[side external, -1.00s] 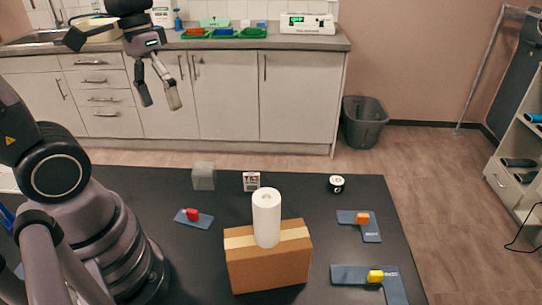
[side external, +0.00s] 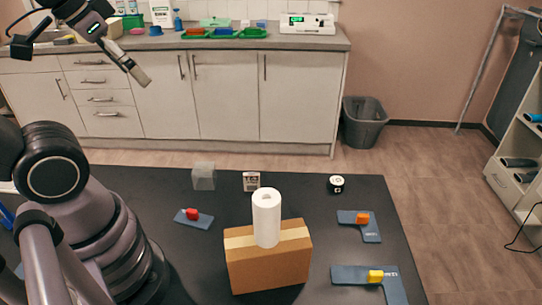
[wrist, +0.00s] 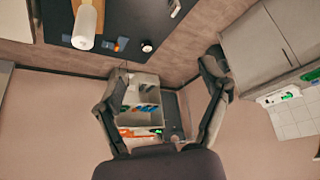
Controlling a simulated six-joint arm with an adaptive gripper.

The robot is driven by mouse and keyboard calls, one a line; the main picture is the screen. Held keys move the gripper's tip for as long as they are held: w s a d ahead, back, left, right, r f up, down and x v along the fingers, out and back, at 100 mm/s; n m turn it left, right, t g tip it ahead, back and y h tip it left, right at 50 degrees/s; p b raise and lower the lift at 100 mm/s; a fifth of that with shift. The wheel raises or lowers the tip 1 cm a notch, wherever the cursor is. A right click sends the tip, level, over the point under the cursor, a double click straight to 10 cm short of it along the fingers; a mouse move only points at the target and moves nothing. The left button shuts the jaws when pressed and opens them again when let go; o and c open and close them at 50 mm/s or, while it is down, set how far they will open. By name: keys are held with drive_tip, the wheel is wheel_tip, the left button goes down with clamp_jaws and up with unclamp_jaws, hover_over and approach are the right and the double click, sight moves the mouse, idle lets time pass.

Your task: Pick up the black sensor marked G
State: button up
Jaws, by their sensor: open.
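A small round black object with a white marking on top, which looks like the sensor (side external: 337,184), stands on the far right part of the dark table. The letter on it is too small to read. It also shows in the wrist view as a small round black and white thing (wrist: 147,47) near the table edge. My gripper (side external: 138,76) is high at the upper left, in front of the cabinets and far from the sensor. In the wrist view my gripper (wrist: 166,68) has its fingers spread apart with nothing between them.
On the dark table (side external: 372,200) a cardboard box (side external: 268,270) carries a white paper roll (side external: 266,222). A grey cube (side external: 203,176), a small labelled box (side external: 251,181) and blue brackets (side external: 392,285) with coloured blocks lie around. Table around the sensor is clear.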

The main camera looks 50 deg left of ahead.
drive_tip(key=shift+o, duration=0.7)
